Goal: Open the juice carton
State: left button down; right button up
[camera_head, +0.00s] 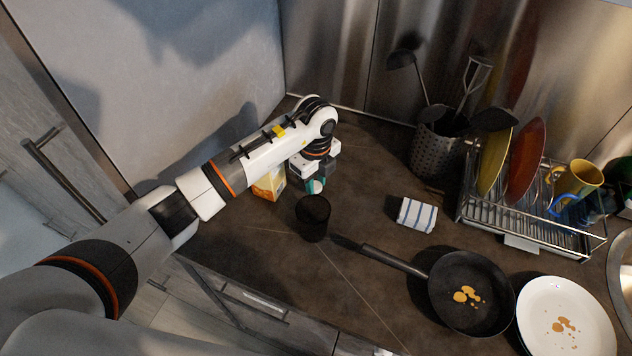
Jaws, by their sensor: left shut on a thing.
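My left gripper (316,181) is just right of the carton, above the counter. It is shut on a small teal thing (317,186) with a pale part, perhaps the carton's cap; the fingers hide much of it. Whether this thing touches the carton cannot be told. My right gripper is not in view.
A dark glass (313,217) stands close below my left gripper. A folded striped cloth (417,214), a black pan (471,292), a stained white plate (566,318), a utensil holder (437,146) and a dish rack (524,240) stand to the right. The counter between glass and cloth is clear.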

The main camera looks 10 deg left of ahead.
pick_arm(q)
jog(key=shift+s+f, duration=0.1)
jog(key=shift+f, duration=0.8)
jog(key=shift+f, duration=0.1)
jog(key=c, duration=1.1)
grip_release()
